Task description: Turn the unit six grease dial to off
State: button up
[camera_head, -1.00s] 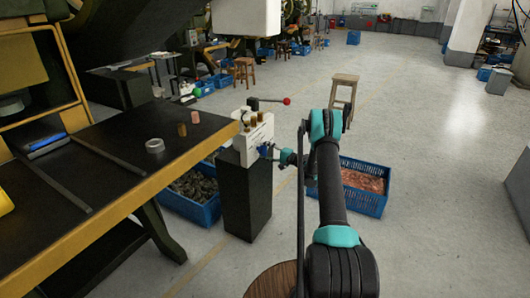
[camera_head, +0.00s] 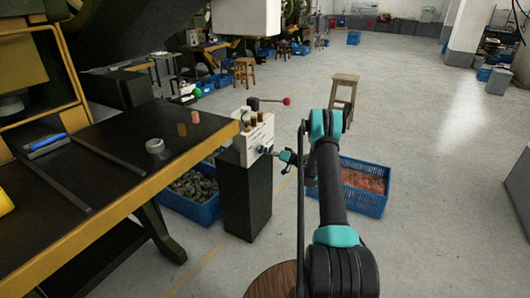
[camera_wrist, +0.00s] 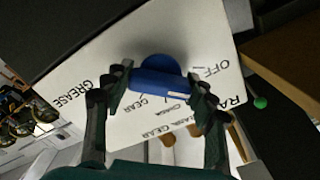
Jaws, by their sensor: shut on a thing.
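The blue dial (camera_wrist: 157,76) sits on a white panel (camera_wrist: 95,65) in the wrist view, with the printed words OFF, GREASE, GEAR and CHAIN around it. OFF is to the right of the dial and GREASE to the left. My gripper (camera_wrist: 158,84) has its dark fingers on either side of the dial and is shut on it. A thin pale mark shows at the dial's lower right edge, near CHAIN. In the head view the white panel box (camera_head: 258,140) stands on a black pedestal (camera_head: 246,200), and my gripper (camera_head: 272,152) is at its right face.
A lever with a red knob (camera_head: 287,101) sticks out above the box. A black-topped table (camera_head: 100,185) stands close on the left. Blue crates lie beside the pedestal, one with dark parts (camera_head: 190,208) and one with copper-coloured pieces (camera_head: 345,201). Open floor lies to the right.

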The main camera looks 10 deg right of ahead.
jog(key=shift+n, duration=1.1)
jog(key=o, duration=1.2)
jog(key=v, duration=1.2)
